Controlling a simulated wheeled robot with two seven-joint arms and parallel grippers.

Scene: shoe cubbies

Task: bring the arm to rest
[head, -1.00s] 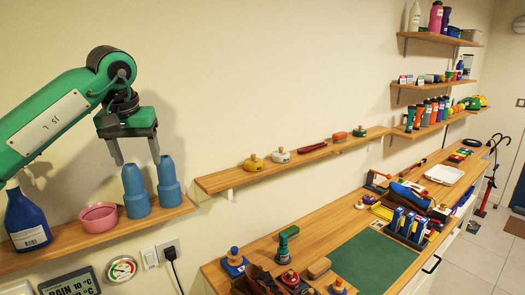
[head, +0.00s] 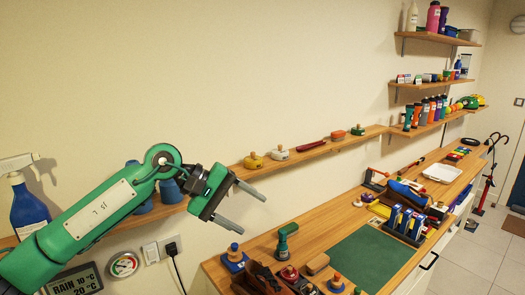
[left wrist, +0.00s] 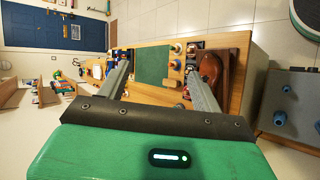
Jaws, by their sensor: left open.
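My left gripper (head: 246,206) is open and empty in the head view. It is in the air in front of the wall, left of the workbench (head: 322,238), with its fingers pointing right. The left wrist view also shows its two fingers (left wrist: 158,82) spread apart with nothing between them. The green left arm crosses in front of the left shelf and partly hides two blue bottles (head: 168,191) there. My right gripper is not in view.
The workbench holds a green mat (head: 360,262), a wooden plane (head: 262,280) and several small tools. A narrow wall shelf (head: 310,152) bears several small items. A dark blue spray bottle (head: 28,207) stands at the far left. The wall above is clear.

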